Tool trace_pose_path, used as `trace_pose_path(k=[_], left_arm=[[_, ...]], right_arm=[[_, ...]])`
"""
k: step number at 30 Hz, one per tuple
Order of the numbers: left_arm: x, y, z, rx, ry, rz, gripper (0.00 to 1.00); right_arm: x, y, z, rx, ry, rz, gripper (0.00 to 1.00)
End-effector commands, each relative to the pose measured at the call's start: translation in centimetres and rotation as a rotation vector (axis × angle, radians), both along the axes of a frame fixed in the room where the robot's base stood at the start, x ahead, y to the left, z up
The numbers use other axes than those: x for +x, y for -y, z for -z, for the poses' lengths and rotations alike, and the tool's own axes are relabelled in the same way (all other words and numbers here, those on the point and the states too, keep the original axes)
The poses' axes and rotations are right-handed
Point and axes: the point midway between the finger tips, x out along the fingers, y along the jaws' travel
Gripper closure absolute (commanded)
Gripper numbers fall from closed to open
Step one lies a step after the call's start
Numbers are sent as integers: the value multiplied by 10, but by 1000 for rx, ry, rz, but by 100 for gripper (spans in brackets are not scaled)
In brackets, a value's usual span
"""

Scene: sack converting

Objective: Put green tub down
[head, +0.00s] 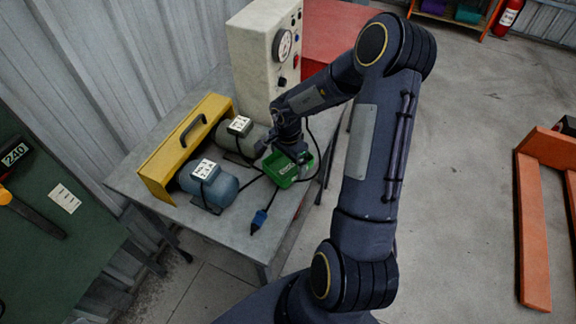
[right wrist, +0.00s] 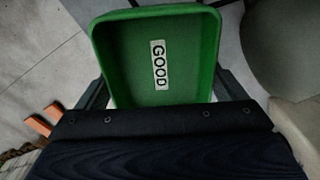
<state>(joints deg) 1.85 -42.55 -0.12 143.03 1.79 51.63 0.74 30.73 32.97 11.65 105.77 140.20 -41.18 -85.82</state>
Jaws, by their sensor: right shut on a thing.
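The green tub (head: 283,177) is at the right end of the grey table (head: 222,228) in the head view. My right gripper (head: 288,150) is over it and shut on it. In the right wrist view the tub (right wrist: 190,80) fills the upper middle, with a white GOOD label on its inside and a dark finger at each side. It looks empty. The lower part of the tub is hidden there by the gripper body. I cannot tell whether the tub touches the tabletop. My left gripper is not in view.
A blue motor (head: 212,187), a grey motor (head: 242,137) and a yellow guard (head: 163,165) stand left of the tub. A gauge cabinet (head: 252,62) stands behind. Black cables and a blue plug (head: 259,217) lie nearby. An orange pallet jack (head: 531,225) is at right.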

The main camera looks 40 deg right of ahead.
Motion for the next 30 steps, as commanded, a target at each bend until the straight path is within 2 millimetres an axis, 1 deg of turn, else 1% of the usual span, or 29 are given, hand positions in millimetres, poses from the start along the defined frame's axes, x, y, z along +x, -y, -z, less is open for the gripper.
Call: trace_pose_path(k=[1,5,17,18,19,26,28,30], left_arm=[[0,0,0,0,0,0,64],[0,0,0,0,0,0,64],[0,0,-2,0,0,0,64],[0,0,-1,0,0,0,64],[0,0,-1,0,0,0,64],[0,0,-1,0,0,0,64],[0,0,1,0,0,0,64],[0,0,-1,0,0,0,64]], right_arm=[[-2,-2,9,2,-5,-4,35],[-2,-2,23,2,-4,-3,35],[-2,-1,27,2,-3,-1,35],[-2,-1,27,2,-2,-1,4],[-2,-1,27,2,-2,-1,0],[-1,-1,27,1,-2,-1,0],[-1,-1,24,1,0,-2,0],[-1,-1,16,0,1,0,0]])
